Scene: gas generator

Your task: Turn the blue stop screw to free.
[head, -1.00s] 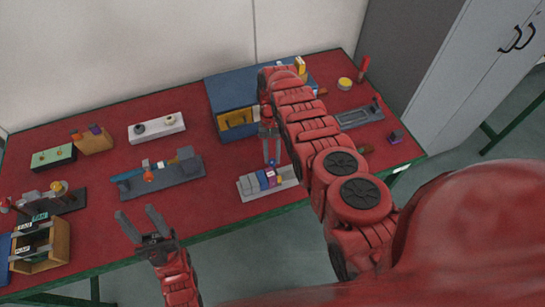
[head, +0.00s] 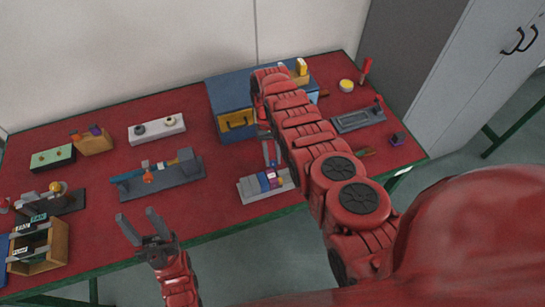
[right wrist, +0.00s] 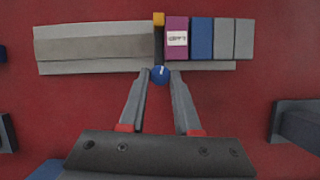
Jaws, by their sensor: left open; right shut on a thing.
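The blue stop screw (right wrist: 160,74) is a small round knob with a short white mark on its face, seen in the right wrist view. It sits at the near side of a grey rail fixture (right wrist: 95,48), just below a dark gap beside a purple labelled block (right wrist: 177,40). My right gripper (right wrist: 160,76) is shut on the screw, one fingertip on each side. In the head view my right gripper (head: 270,160) is over the far side of the fixture (head: 252,196), partly hidden by my arm. My left gripper (head: 136,214) is open and empty above the table's front edge.
Blue (right wrist: 202,40) and grey blocks stand beside the purple block on the rail. A blue box (head: 228,95) stands behind my right arm. Another grey fixture (head: 165,183) lies to the left.

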